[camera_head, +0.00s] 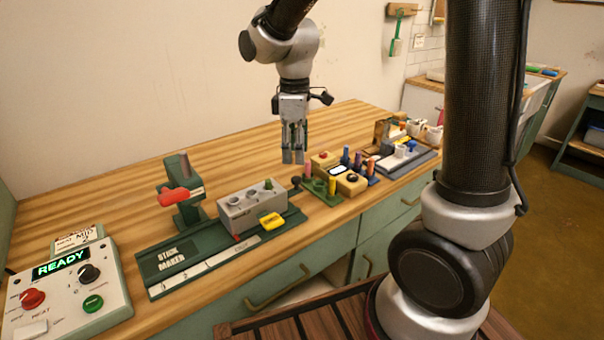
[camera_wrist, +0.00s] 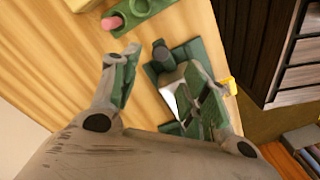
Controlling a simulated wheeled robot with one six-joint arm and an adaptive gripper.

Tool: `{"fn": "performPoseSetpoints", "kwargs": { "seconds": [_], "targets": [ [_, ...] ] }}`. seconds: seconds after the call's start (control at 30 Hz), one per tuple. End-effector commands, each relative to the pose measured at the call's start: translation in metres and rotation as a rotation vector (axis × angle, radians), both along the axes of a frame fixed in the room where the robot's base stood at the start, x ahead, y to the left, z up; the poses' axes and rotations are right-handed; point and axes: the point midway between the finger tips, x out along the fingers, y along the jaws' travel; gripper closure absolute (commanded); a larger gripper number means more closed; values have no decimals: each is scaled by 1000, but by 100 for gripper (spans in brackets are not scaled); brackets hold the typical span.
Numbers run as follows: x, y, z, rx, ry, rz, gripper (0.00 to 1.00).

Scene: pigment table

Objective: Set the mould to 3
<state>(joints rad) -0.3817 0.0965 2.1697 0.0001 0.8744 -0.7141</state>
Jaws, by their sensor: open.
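The mould (camera_head: 238,217) is a grey block with round openings on top, on the right part of the dark green stick maker base (camera_head: 165,262). A yellow piece (camera_head: 271,220) is at its front. A small red mark (camera_head: 237,237) shows at its front lower edge, above a pale marked strip (camera_head: 205,265) whose marks are too small to read. My gripper (camera_head: 293,157) is open and empty, pointing down above the table, behind and right of the mould. In the wrist view its fingers (camera_wrist: 162,60) partly cover a green base and a grey block.
A green press with a red handle (camera_head: 174,196) stands left of the mould. A control box (camera_head: 70,290) showing READY is at the front left. A green holder with coloured sticks (camera_head: 325,190) and a grey tray (camera_head: 405,163) are to the right. Bare table lies behind.

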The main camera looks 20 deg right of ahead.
Motion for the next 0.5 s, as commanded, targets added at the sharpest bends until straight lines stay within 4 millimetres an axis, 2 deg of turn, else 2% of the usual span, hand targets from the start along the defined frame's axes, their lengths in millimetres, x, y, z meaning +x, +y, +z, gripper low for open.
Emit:
{"fn": "performPoseSetpoints", "kwargs": {
  "seconds": [0.3, 0.5],
  "targets": [
    [-2, -1, -48, -2, 4, 6, 54],
    [-1, -1, -71, -1, 3, 5, 54]
  ]
}}
